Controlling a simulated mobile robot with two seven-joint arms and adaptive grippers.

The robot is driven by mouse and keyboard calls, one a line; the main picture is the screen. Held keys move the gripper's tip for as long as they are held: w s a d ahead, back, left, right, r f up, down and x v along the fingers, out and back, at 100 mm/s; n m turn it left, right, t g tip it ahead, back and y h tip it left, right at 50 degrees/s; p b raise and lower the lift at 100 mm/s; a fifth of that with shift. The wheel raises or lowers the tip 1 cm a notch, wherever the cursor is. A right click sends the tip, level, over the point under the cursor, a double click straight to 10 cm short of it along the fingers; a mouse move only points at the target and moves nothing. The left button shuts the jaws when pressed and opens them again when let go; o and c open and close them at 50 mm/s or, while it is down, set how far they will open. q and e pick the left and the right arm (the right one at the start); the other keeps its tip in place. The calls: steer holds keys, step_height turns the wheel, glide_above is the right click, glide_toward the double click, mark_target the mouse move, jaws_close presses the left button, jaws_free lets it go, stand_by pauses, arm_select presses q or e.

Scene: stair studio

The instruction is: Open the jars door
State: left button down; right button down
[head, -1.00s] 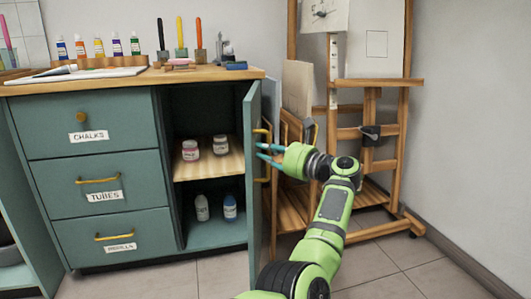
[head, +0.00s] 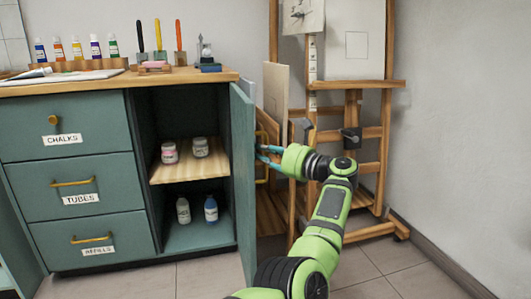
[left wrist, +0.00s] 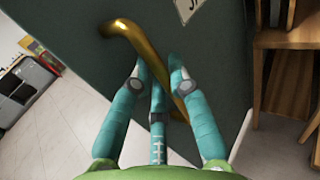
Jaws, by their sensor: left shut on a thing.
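The teal jars door (head: 243,185) stands open at the right side of the cabinet, its inner side partly facing the head view. Its outer face fills much of the left wrist view (left wrist: 90,45), with part of a white label (left wrist: 188,8) at the top. My left gripper (head: 263,154) is at the outer side of the door, shut on the gold handle (left wrist: 150,55). The handle slants between its blue fingers (left wrist: 160,85) in the left wrist view. In the head view the door edge partly hides the fingertips. My right gripper is not in view.
Pink-labelled and pale jars (head: 170,153) stand on a wooden shelf inside, with two bottles (head: 210,208) below. A wooden easel (head: 350,85) and a rack with boards (head: 275,95) stand close behind the door and gripper. Floor (head: 205,275) is clear in front.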

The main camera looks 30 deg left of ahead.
arm_select(q)
steer(key=c, duration=1.2)
jaws_free()
steer(key=shift+d+f, duration=0.1)
steer(key=shift+f, duration=0.05)
steer(key=shift+o, duration=0.2)
steer(key=d, duration=1.2)
steer(key=shift+s, duration=0.4)
